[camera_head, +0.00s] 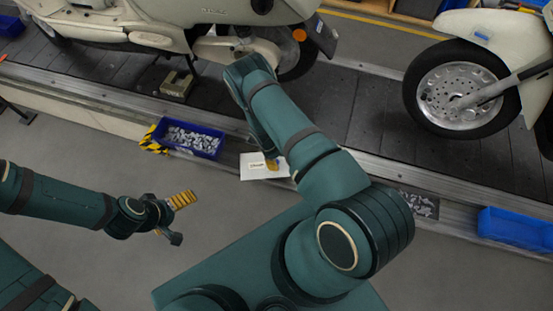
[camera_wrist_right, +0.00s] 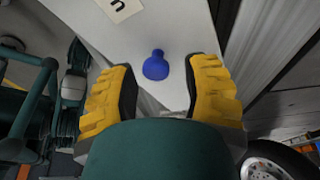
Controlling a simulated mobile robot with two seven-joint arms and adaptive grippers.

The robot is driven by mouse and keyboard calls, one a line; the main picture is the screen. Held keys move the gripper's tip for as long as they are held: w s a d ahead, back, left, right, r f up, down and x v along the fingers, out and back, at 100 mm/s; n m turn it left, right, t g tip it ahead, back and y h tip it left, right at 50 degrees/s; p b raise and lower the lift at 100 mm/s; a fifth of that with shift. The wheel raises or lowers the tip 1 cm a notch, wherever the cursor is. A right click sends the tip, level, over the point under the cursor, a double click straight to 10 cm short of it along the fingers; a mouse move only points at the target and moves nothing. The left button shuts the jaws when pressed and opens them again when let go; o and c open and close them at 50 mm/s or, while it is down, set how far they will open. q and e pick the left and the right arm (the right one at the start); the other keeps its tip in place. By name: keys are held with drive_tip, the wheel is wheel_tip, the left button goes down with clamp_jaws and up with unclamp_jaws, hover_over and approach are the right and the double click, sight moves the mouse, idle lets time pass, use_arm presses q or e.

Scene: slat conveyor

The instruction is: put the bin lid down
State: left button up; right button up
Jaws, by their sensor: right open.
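The bin lid is a white panel (camera_head: 256,174) with a small lettered label, low beside the near edge of the conveyor. In the right wrist view it is a white surface (camera_wrist_right: 178,25) with a blue knob (camera_wrist_right: 155,66) standing on it. My right gripper (camera_wrist_right: 163,72) is open, its yellow fingers on either side of the knob with gaps. In the head view the right gripper (camera_head: 271,164) is mostly hidden by its own arm. My left gripper (camera_head: 183,200) hangs over the floor at the left, away from the lid; its finger spread is unclear.
A blue bin of small metal parts (camera_head: 190,138) stands left of the lid, beside a yellow-black striped piece (camera_head: 153,139). Another blue bin (camera_head: 515,229) is at the right. Cream scooters stand on the dark slat conveyor (camera_head: 350,100). The grey floor (camera_head: 215,180) is open.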

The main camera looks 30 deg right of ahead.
drive_tip(key=shift+r, duration=0.5)
drive_tip(key=p+v, duration=0.3)
drive_tip(key=v, duration=0.9)
drive_tip(key=s+a+r+n+t+y, duration=0.2)
drive_tip(key=s+a+r+n, duration=0.4)
drive_tip(key=n, duration=0.7)
drive_tip(key=s+a+r+n+t+y, duration=0.1)
drive_tip(key=s+a+r+n+y, duration=0.2)
drive_tip(key=n, duration=1)
drive_tip(key=shift+s+a+r+t+y, duration=0.4)
drive_tip(key=shift+s+a+r, duration=1.2)
drive_tip(key=shift+a+r, duration=1.45)
drive_tip(key=shift+a+f, duration=0.15)
